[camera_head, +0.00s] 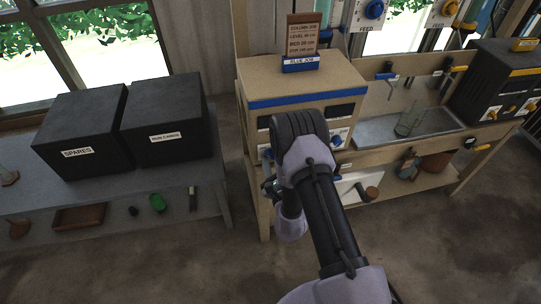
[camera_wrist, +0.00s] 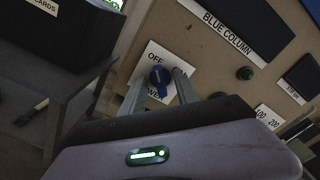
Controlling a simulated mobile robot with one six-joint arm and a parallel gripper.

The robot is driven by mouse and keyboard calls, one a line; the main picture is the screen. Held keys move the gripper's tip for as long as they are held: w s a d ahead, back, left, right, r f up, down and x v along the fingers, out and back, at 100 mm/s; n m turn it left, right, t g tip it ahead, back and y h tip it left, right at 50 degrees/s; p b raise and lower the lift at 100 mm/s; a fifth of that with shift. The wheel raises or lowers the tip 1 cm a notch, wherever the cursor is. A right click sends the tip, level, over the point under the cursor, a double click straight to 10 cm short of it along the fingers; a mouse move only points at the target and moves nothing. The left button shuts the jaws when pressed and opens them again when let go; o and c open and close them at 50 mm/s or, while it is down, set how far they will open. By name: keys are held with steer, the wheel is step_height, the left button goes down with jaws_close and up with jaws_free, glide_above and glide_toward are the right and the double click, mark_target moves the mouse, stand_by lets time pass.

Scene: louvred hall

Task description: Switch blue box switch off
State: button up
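The blue box is a beige cabinet (camera_head: 290,78) with a blue stripe, standing on a bench in the head view; my arm covers part of its front. In the wrist view its panel (camera_wrist: 195,62) reads "BLUE COLUMN". A blue switch knob (camera_wrist: 160,79) sits on a white plate (camera_wrist: 151,56) marked "OFF" at its upper left; the other wording is partly covered. My gripper (camera_wrist: 164,82) is open, with one finger on each side of the knob. I cannot tell whether they touch it.
Dark boxes (camera_head: 80,130) stand on the grey table to the left, close to my gripper's side. On the right are a glass vessel (camera_head: 409,119) in a tray and a black case (camera_head: 497,80) with yellow handles. Bare floor lies in front.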

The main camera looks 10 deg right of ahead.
steer(key=s+b, duration=0.3)
steer(key=s, duration=0.4)
